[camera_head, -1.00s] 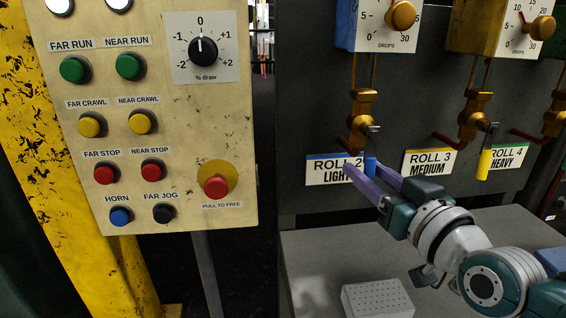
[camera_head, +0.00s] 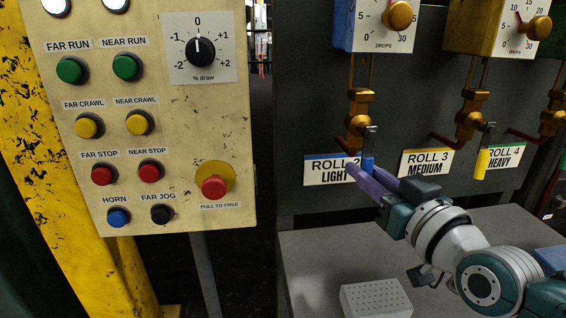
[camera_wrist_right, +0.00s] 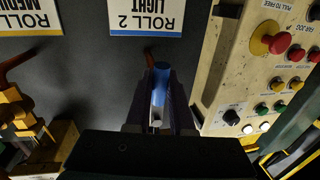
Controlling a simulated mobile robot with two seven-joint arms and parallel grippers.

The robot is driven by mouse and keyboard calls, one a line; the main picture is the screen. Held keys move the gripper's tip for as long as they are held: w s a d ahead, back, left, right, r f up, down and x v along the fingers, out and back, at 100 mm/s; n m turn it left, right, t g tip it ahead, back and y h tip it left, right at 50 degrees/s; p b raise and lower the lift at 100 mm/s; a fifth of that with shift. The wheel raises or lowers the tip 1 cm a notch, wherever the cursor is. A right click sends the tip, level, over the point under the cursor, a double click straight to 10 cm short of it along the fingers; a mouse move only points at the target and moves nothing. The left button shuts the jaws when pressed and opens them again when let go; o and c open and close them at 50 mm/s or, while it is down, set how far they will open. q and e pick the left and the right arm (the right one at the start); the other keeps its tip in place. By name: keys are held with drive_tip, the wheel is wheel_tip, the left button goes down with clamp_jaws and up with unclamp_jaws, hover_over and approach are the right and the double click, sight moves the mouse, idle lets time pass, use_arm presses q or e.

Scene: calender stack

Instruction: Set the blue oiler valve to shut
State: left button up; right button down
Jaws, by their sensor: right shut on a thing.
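The blue oiler valve is a brass body (camera_head: 360,108) on the dark panel, with a small lever whose blue handle (camera_head: 368,162) hangs straight down beside the ROLL 2 LIGHT label (camera_head: 330,170). My right gripper (camera_head: 366,174) has its purple fingers shut on the lower part of the blue handle, hiding its lower end. In the right wrist view the blue handle (camera_wrist_right: 160,88) lies between the two dark fingers. My left gripper is not in view.
To the right hangs a yellow valve handle (camera_head: 481,164) near the ROLL 3 MEDIUM label (camera_head: 427,163). A button panel (camera_head: 215,120) stands at left. Below my right arm is a grey ledge (camera_head: 315,262) with a perforated block (camera_head: 376,298). Brass drop knobs (camera_head: 398,15) sit above.

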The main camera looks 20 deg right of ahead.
idle(0.8)
drive_tip(key=w+a+r+m+t+h, duration=0.1)
drive_tip(key=a+r+m+h, duration=0.3)
drive_tip(key=m, duration=1.6)
drive_tip(key=shift+w+a+r+t, duration=0.2)
drive_tip(key=shift+a+r+t, duration=0.1)
drive_tip(key=shift+a+r, duration=0.7)
drive_tip(key=shift+d+r, duration=0.1)
drive_tip(key=shift+d, duration=0.05)
drive_tip(key=c, duration=0.8)
unclamp_jaws()
drive_tip(key=v, duration=1)
